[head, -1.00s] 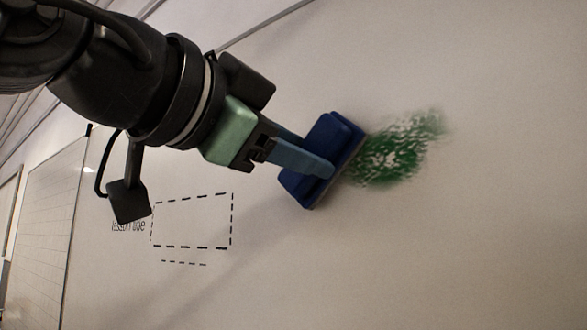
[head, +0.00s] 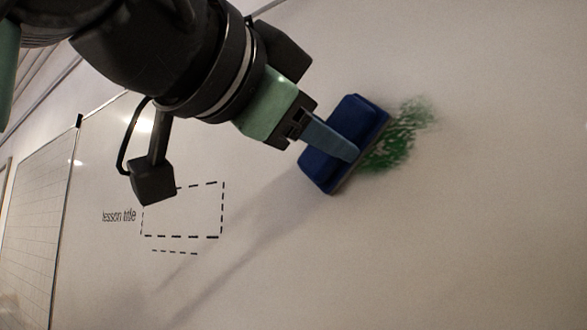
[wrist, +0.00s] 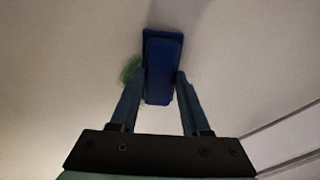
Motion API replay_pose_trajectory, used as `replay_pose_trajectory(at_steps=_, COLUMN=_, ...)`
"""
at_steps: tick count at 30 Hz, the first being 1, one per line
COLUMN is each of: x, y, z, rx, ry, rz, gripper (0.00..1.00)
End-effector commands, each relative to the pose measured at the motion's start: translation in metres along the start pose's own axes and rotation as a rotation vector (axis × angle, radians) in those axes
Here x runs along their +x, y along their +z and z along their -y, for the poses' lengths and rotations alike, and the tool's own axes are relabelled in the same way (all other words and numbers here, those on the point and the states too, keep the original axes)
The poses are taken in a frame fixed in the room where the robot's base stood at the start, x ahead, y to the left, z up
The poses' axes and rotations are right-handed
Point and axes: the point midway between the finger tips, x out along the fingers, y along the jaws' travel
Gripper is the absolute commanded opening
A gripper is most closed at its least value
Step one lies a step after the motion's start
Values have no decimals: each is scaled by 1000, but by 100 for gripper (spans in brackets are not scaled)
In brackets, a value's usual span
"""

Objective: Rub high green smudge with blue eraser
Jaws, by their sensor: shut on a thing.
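The blue eraser (head: 345,143) is held between the fingers of my gripper (head: 338,146), its pad side facing the whiteboard. The wrist view shows the eraser (wrist: 162,66) upright between both fingers (wrist: 160,88). The green smudge (head: 405,135) is on the board at the eraser's right edge in the head view. The eraser hides its left part. In the wrist view a bit of the smudge (wrist: 132,69) shows left of the eraser. The eraser is at the board and overlaps the smudge; I cannot tell whether it touches the surface.
The whiteboard (head: 470,230) is bare to the right and below. A dashed box (head: 182,210) and the words "lesson title" (head: 119,215) are printed at lower left. A gridded panel (head: 35,200) is at the far left.

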Motion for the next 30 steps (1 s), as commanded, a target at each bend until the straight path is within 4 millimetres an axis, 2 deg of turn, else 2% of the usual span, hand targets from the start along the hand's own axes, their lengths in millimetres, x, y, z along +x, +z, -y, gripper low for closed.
replay_pose_trajectory(at_steps=5, x=0, y=-3, z=-3, rx=1, ry=0, rz=-1, gripper=2)
replay_pose_trajectory(at_steps=16, x=3, y=-24, z=-24, rx=2, ry=2, rz=-2, gripper=2)
replay_pose_trajectory(at_steps=23, x=4, y=-28, z=-29, rx=2, ry=1, rz=0, gripper=2)
replay_pose_trajectory(at_steps=30, x=5, y=-43, z=-44, rx=3, ry=2, rz=-2, gripper=2)
